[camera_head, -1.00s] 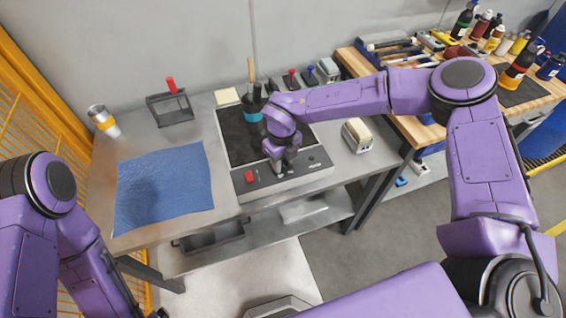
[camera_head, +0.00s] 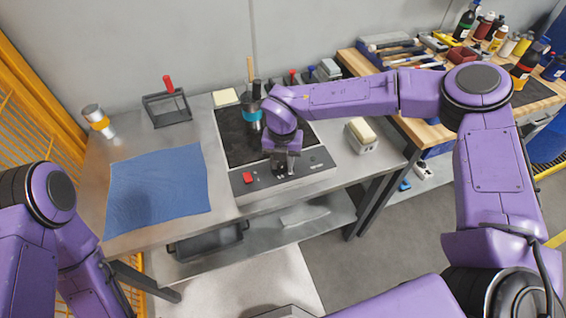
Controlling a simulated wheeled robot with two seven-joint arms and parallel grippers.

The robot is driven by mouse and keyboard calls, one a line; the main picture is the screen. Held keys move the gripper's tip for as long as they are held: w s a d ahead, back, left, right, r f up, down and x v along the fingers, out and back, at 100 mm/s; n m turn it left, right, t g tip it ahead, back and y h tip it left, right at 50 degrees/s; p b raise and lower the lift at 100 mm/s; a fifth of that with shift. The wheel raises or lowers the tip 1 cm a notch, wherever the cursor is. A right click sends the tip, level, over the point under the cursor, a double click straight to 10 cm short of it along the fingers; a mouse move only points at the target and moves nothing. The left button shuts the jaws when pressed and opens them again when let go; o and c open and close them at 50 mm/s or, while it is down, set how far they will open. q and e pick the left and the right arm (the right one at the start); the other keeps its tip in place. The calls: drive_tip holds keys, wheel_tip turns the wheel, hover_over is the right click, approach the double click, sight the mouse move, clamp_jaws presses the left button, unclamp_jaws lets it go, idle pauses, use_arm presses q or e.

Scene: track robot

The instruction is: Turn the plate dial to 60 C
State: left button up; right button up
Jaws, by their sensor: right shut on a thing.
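The hot plate has a dark square top (camera_head: 238,147) and a grey front control panel (camera_head: 262,186) with a red switch (camera_head: 248,177) at its left and a small dark knob (camera_head: 313,159) at its right. My right gripper (camera_head: 281,170) points down at the middle of the panel, shut on the plate dial, which the fingers mostly hide. The dial's scale and setting cannot be read here. My left arm shows at the left edge, but its gripper is out of the picture.
A dark pot with a blue band (camera_head: 252,116) stands on the plate's back part, close to my right wrist. A cream-topped box (camera_head: 361,136) stands right.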

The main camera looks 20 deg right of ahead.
sight(283, 164)
drive_tip(key=shift+w+r+m, duration=0.1)
drive_tip(key=shift+m, duration=0.3)
drive_tip(key=o, duration=1)
drive_tip(key=shift+o, duration=0.2)
wheel_tip(283, 164, up, 10)
drive_tip(key=b, duration=0.2)
drive_tip(key=shift+r, duration=0.25)
